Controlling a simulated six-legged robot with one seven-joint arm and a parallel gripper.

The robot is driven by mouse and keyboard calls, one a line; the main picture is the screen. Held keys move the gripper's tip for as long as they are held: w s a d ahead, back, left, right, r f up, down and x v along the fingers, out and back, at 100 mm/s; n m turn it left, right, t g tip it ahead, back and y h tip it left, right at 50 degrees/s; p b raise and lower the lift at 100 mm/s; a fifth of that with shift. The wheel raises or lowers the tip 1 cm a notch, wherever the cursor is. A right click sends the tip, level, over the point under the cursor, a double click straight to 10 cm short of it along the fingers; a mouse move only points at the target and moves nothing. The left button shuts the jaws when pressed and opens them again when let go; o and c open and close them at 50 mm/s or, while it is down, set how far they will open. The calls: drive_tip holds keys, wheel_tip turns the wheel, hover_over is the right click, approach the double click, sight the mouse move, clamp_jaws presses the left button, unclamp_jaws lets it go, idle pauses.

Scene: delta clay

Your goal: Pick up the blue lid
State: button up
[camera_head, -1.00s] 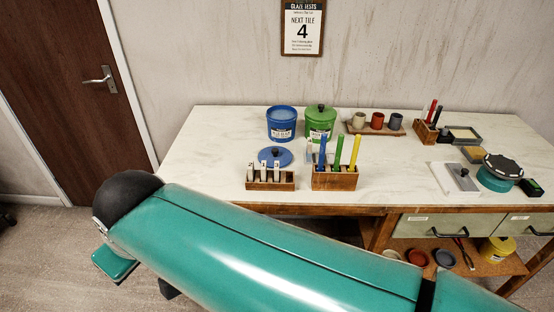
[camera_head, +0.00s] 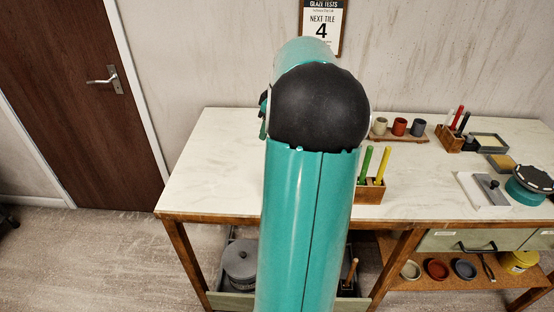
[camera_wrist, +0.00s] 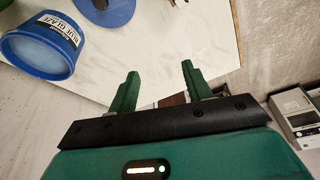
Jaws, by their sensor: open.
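The blue lid (camera_wrist: 119,13) is a round blue disc with a darker knob, cut off by the top edge of the wrist view. It lies on the pale tabletop. My gripper (camera_wrist: 160,70) is open, with nothing between its two green fingers. The fingers are apart from the lid, which is up and to the left of them in the wrist view. The blue glaze bucket (camera_wrist: 62,30), with a white label, is at the upper left there. In the head view my raised arm hides the lid, the bucket and the gripper's fingers.
A wooden block (camera_head: 369,196) with green and yellow sticks stands right of my arm. Three small cups (camera_head: 399,127) are behind it. A teal round container (camera_head: 526,189) and a white slab (camera_head: 482,190) are farther right. The table's left part (camera_head: 220,160) is clear.

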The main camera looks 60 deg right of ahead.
drive_tip(key=s+d+f+t, duration=0.1)
drive_tip(key=s+d+f, duration=0.3)
drive_tip(key=s+d, duration=0.55)
drive_tip(key=x, duration=1.3)
drive_tip(key=shift+w+d+f, duration=0.25)
drive_tip(key=shift+d+f, duration=0.05)
drive_tip(key=c, duration=1.1)
